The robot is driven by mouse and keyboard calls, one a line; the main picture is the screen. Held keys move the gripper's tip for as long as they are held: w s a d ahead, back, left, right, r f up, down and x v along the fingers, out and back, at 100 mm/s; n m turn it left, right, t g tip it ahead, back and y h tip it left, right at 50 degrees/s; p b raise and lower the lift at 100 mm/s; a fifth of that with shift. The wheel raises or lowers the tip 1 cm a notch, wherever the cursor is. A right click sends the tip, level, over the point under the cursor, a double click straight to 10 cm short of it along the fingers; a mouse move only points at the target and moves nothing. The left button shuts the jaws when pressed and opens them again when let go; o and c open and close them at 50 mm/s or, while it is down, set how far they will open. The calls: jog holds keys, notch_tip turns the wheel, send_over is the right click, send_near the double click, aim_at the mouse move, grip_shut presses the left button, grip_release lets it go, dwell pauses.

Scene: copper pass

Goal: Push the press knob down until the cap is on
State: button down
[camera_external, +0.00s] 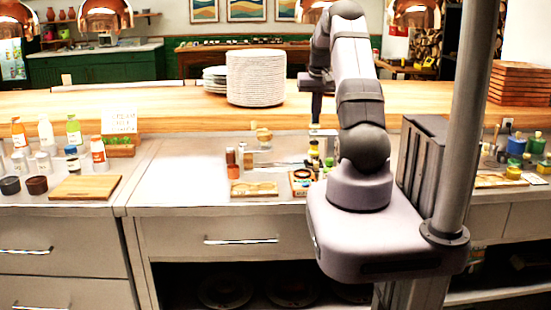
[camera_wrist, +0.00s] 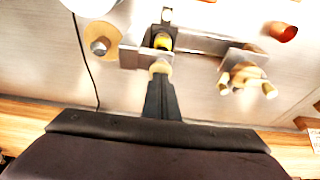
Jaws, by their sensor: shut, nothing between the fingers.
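My gripper (camera_wrist: 160,82) is shut and empty, a dark narrow shape in the wrist view. Its tips are at a pale round knob (camera_wrist: 160,67) on a silver press (camera_wrist: 132,56); I cannot tell whether they touch it. A small yellow piece (camera_wrist: 164,42) shows in the dark opening of the press; whether it is the cap, and whether it is seated, I cannot tell. In the external view my gripper (camera_external: 316,121) points down over the counter behind my arm. The press is small and partly hidden there.
Beside the press are a metal block with wooden pegs (camera_wrist: 245,75) and a round wooden piece (camera_wrist: 101,40). White plates (camera_external: 256,78) are stacked on the ledge behind.

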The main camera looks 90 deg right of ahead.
jog(key=shift+r+p, duration=0.8)
jog(key=shift+r, duration=0.25)
jog(key=shift+r+p, duration=2.15)
jog(key=shift+r, duration=0.35)
